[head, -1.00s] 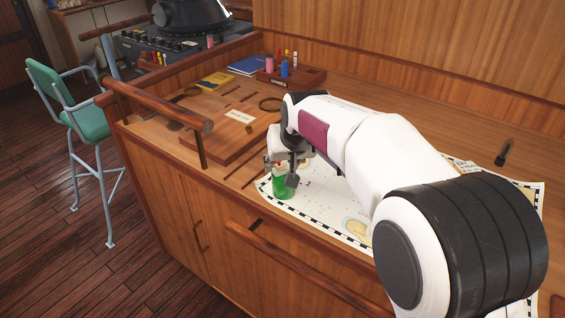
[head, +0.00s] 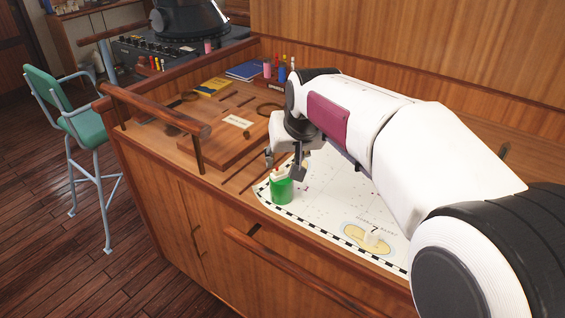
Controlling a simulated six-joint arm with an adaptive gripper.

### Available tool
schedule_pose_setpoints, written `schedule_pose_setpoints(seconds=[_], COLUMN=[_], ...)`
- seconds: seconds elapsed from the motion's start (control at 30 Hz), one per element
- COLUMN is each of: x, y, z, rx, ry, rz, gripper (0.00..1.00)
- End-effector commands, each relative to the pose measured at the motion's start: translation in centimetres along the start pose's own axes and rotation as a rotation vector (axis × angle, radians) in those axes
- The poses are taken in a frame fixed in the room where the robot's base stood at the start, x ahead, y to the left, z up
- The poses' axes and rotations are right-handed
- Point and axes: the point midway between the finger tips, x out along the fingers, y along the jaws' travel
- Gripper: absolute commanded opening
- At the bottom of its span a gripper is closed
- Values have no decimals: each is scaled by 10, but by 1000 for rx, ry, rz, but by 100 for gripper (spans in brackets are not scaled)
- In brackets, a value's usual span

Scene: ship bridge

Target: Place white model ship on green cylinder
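The green cylinder (head: 281,191) stands upright on the chart near the counter's front edge. A small white shape with a thin reddish mark, which looks like the white model ship (head: 280,173), sits on top of it; its outline is too small to make out fully. My gripper (head: 284,170) is just above and behind the cylinder. Its fingers are spread, one to the left and one to the right, and look clear of the white shape. My arm hides part of the chart behind.
A wooden board (head: 222,140) lies to the left. A wooden rail (head: 158,110) runs along the left front edge. Blue and yellow books (head: 246,70) lie farther back.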

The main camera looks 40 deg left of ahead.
Motion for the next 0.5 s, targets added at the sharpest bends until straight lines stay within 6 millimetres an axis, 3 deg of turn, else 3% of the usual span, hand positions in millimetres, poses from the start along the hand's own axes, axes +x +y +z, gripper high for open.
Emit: schedule_pose_setpoints(seconds=[0.2,0.5], x=[-30,-49], y=[0,0], z=[0,0], rx=[0,1], ry=[1,-2], rz=[0,1], gripper=[37,37])
